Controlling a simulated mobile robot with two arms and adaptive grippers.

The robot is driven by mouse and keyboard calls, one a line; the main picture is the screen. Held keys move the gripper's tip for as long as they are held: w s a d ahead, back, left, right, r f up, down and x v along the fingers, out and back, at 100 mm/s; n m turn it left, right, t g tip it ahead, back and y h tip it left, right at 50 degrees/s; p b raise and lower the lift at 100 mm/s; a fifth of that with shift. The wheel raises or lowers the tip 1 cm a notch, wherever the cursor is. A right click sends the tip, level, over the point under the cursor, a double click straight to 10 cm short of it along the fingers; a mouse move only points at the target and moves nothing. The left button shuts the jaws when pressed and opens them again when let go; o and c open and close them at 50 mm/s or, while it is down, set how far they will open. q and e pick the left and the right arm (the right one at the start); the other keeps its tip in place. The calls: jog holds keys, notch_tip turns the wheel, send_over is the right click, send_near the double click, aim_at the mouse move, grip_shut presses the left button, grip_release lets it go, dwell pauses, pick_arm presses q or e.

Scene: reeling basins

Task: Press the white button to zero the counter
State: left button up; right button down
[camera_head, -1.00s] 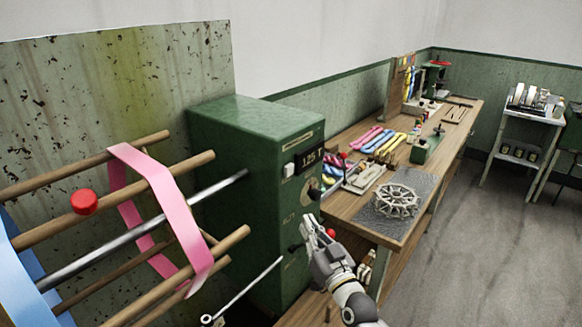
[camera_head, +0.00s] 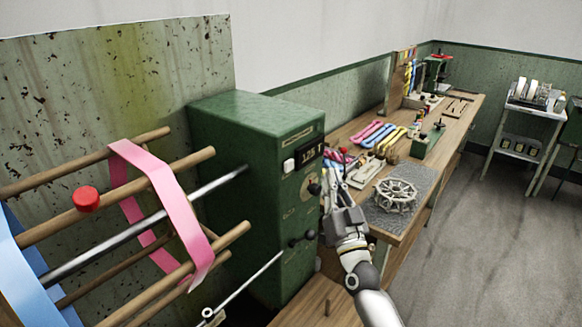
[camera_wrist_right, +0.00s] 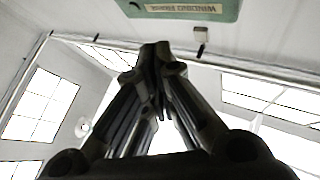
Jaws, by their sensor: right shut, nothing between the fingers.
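The white button (camera_head: 289,166) is a small square block on the front of the green cabinet (camera_head: 240,150), just left of the dark counter display (camera_head: 309,154). My right gripper (camera_head: 328,177) is shut and empty, pointing up in front of the cabinet, below and to the right of the button and apart from it. In the wrist view my shut fingertips (camera_wrist_right: 158,52) point up toward the cabinet's labelled green edge (camera_wrist_right: 185,9). The counter's digits are too blurred to read surely. My left gripper is out of view.
A wooden reel with pink ribbon (camera_head: 170,195) and a red knob (camera_head: 86,199) stands left of the cabinet. Dark knobs (camera_head: 301,239) sit low on the cabinet front. A workbench (camera_head: 350,205) with a spoked wheel (camera_head: 395,195) and coloured skeins stands to the right.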

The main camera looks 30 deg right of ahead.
aim_at(289, 166)
jog(key=w+a+b, duration=0.1)
jog(key=w+a, duration=0.2)
jog(key=w, duration=0.4)
jog(key=shift+w, duration=0.2)
dwell(1.3)
jog(key=shift+w+a, duration=0.2)
jog(key=shift+w, duration=0.15)
jog(key=shift+w+a, duration=0.2)
jog(key=shift+w, duration=0.25)
dwell(0.7)
jog(key=shift+s, duration=0.15)
jog(key=shift+s+d+p, duration=0.35)
jog(key=shift+s, duration=0.35)
jog(key=shift+s, duration=0.1)
